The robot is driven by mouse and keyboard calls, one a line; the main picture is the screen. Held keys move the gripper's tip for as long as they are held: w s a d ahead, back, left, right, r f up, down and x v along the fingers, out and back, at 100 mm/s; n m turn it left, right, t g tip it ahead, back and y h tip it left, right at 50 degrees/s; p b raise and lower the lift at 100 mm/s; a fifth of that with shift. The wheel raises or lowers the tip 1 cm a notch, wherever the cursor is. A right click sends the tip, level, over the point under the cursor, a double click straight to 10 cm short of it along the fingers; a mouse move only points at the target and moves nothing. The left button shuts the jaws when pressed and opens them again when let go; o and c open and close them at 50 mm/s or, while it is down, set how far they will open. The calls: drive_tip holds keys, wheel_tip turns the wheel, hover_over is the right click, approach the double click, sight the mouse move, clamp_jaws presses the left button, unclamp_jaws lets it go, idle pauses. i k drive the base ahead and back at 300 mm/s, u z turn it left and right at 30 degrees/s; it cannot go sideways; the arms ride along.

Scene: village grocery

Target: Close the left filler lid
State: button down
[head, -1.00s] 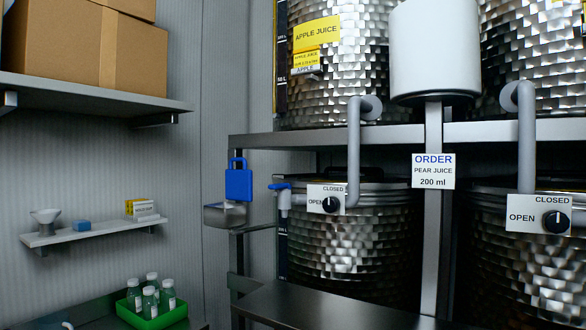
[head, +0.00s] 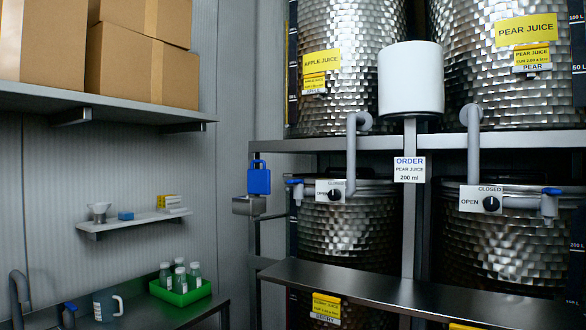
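No part plainly marked as a filler lid shows, and I cannot tell which part it is. The lower left steel tank (head: 345,235) has a dark, flat top just under the rack shelf. In front of it are a grey pipe (head: 351,155), a white OPEN/CLOSED panel (head: 330,190) with a black knob, and a small spout with a blue lever (head: 295,182). The lower right tank (head: 520,250) has a similar panel (head: 480,198) and spout (head: 549,202). Upper tanks for apple juice (head: 345,85) and pear juice (head: 490,80) stand above. My gripper is not in view.
A white cylinder (head: 411,80) tops a post with an order sign (head: 410,169) for pear juice, 200 ml. A steel ledge (head: 400,290) runs before the lower tanks. A green tray (head: 158,289) holds bottles.

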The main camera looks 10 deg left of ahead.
sight(259, 181)
drive_tip(key=u, duration=0.9)
drive_tip(key=i, duration=0.7)
drive_tip(key=z, duration=0.05)
